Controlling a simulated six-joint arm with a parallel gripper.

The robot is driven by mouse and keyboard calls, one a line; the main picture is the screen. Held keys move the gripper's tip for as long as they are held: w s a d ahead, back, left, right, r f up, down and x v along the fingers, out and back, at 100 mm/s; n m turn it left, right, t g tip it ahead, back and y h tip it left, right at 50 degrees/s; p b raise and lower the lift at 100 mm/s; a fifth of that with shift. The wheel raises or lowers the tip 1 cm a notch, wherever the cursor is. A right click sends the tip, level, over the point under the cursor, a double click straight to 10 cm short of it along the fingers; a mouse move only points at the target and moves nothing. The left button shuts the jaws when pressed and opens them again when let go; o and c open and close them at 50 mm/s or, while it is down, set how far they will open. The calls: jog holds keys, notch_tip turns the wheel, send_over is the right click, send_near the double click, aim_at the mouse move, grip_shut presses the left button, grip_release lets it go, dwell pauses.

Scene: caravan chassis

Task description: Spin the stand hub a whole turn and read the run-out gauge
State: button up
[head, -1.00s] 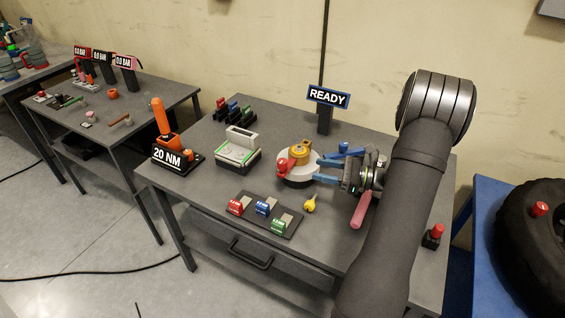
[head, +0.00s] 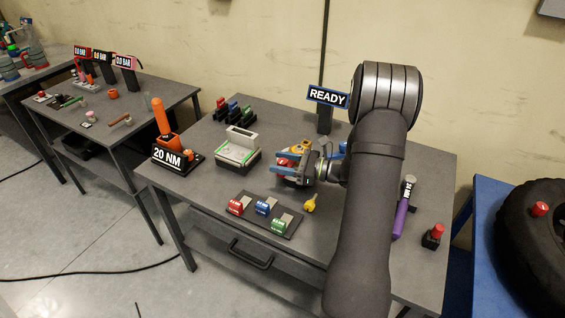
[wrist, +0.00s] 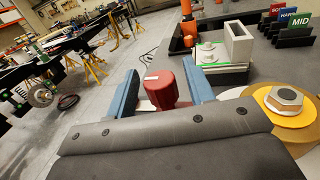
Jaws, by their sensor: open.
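The stand hub (wrist: 287,103) is an orange and yellow round piece with a grey hex nut, on a pale round base. It sits mid-bench in the head view, partly hidden by my gripper. A red knob (wrist: 166,88) stands at the hub's side. My gripper (wrist: 160,74) is open, with one blue finger on each side of the red knob; whether they touch it I cannot tell. In the head view my gripper (head: 281,163) reaches in from the right over the hub. A sign reading READY (head: 328,97) stands behind; I see no gauge dial.
A green-topped tester (head: 238,150) and an orange-handled tool by a 20 NM sign (head: 168,160) stand left. A plate with red, blue and green blocks (head: 240,198) and a yellow key (head: 310,203) lie in front. A purple-handled tool (head: 401,220) and red button (head: 437,231) are right.

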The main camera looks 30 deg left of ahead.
grip_shut()
jog(key=shift+a, duration=0.1)
jog(key=w+a+m+t+h, duration=0.2)
jog(key=a+m+t, duration=0.5)
jog(key=t, duration=0.7)
jog(key=shift+w+a+m+h, duration=0.4)
jog(key=shift+w+m, duration=0.5)
jog(key=shift+m, duration=0.4)
grip_release()
